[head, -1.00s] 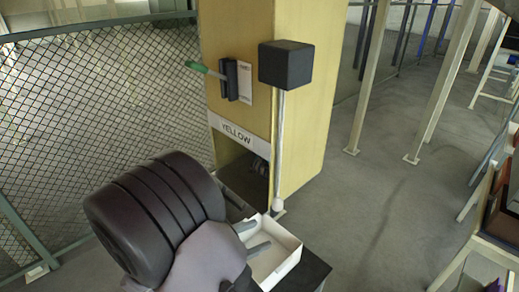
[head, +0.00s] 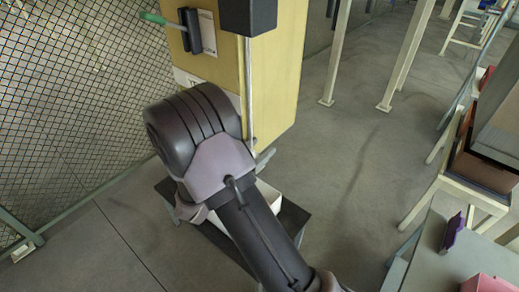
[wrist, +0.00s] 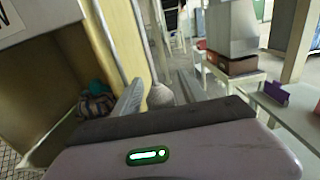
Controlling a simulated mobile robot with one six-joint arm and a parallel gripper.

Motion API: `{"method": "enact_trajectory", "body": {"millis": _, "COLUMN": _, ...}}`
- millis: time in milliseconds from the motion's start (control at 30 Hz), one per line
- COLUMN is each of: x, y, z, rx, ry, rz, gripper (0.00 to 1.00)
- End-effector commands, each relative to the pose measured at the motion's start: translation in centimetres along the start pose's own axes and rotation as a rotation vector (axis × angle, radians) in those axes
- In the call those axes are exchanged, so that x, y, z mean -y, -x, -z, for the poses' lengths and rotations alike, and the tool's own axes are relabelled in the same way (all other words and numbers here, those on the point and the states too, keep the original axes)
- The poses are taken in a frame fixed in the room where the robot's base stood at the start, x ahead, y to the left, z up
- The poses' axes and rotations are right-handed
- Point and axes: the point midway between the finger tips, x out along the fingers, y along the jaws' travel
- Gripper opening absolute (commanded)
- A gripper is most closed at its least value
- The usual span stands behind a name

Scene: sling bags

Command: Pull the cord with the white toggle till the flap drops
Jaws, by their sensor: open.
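In the head view my arm hides the toggle, and only one finger of my gripper (head: 264,160) shows clearly. A dark bag with a teal part (wrist: 97,103) lies in the cabinet's opening at left in the wrist view. I cannot make out the flap.
A white tray (head: 268,195) on a dark stand (head: 292,222) is partly behind my arm. A grey table (head: 440,262) with a purple item (head: 452,232) stands at right. The floor between is clear.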

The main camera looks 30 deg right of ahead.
Motion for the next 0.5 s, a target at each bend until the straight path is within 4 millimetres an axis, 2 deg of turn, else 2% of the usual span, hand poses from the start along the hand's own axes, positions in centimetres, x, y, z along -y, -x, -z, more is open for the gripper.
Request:
{"method": "enact_trajectory", "body": {"millis": 300, "x": -0.01, "y": -0.33, "z": -0.02, "rx": 0.000, "ry": 0.000, "rz": 0.000, "gripper": 0.47}}
{"method": "enact_trajectory", "body": {"millis": 500, "x": -0.01, "y": -0.32, "z": -0.02, "rx": 0.000, "ry": 0.000, "rz": 0.000, "gripper": 0.08}}
